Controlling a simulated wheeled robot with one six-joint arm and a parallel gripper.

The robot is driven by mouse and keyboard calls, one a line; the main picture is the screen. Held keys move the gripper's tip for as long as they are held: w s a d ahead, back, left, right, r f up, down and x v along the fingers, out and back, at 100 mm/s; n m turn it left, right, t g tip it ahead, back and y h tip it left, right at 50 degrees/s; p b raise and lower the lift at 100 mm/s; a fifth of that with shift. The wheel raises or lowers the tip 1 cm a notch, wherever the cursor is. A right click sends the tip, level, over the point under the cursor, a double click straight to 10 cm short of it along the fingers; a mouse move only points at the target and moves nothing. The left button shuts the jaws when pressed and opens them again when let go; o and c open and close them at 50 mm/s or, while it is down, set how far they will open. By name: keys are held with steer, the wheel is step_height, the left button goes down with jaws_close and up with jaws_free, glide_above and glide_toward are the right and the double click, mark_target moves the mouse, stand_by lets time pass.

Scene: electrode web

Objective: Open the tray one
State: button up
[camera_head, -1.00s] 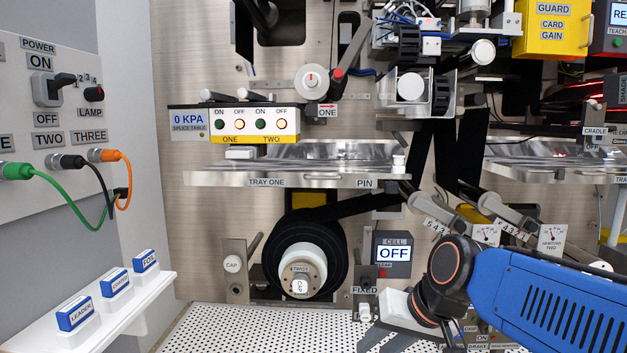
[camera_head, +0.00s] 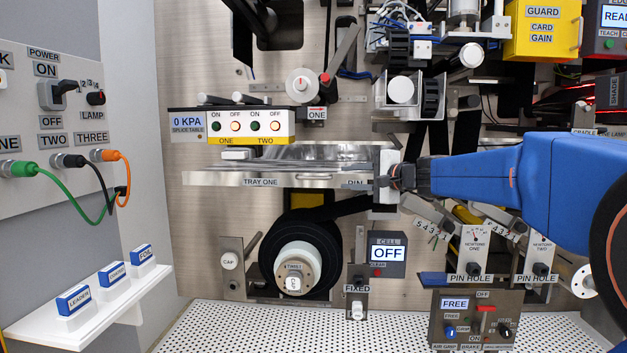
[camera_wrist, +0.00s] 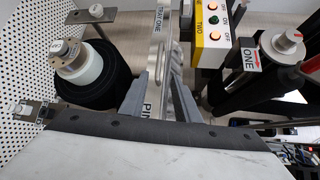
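Tray one (camera_head: 225,179) is a shallow metal tray whose front plate carries the labels "TRAY ONE" and "PIN". A bar handle (camera_head: 313,177) is on the front plate, left of the PIN label (camera_head: 355,184). My gripper (camera_head: 378,181) is at the right end of the tray front, right of the handle. In the wrist view, its two grey fingers (camera_wrist: 158,92) stand apart, with the PIN-labelled plate (camera_wrist: 149,109) between or beyond them.
The splice table panel (camera_head: 235,125) is above the tray. A black roll (camera_head: 300,258) hangs below, with its web running up right beneath the tray. The CELL box (camera_head: 388,254) and a FREE panel (camera_head: 460,318) are below my arm. A white shelf (camera_head: 95,318) is at lower left.

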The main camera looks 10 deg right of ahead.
mark_target(315, 178)
steer(key=x, duration=1.6)
steer(key=shift+w+a+f, duration=0.1)
steer(key=shift+w+a, duration=0.1)
steer(key=shift+w, duration=0.15)
